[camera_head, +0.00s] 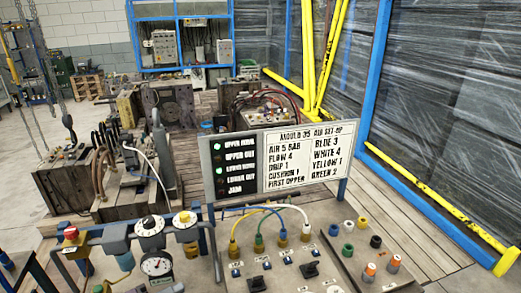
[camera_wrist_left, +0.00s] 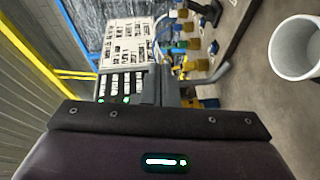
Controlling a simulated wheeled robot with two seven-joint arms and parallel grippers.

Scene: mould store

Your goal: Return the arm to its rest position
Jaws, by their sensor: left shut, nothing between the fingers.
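My left gripper (camera_wrist_left: 161,72) shows in the left wrist view. Its two dark grey fingers are together in the middle of the picture, with nothing between them. Behind the fingertips is the sign board (camera_wrist_left: 128,45), which is white and black and looks turned on its side there. In the head view I cannot make out either gripper or arm clearly. The same sign board (camera_head: 305,157) stands upright there, above the control panel (camera_head: 340,262). My right gripper is in neither view.
A gauge and valve group (camera_head: 155,245) stands at the lower left. Coloured hoses (camera_head: 262,222) arch over the panel. Worn mould blocks (camera_head: 125,180) stand behind. A yellow and blue frame (camera_head: 375,70) bounds the right. A white round open container (camera_wrist_left: 295,48) is at the wrist view's right.

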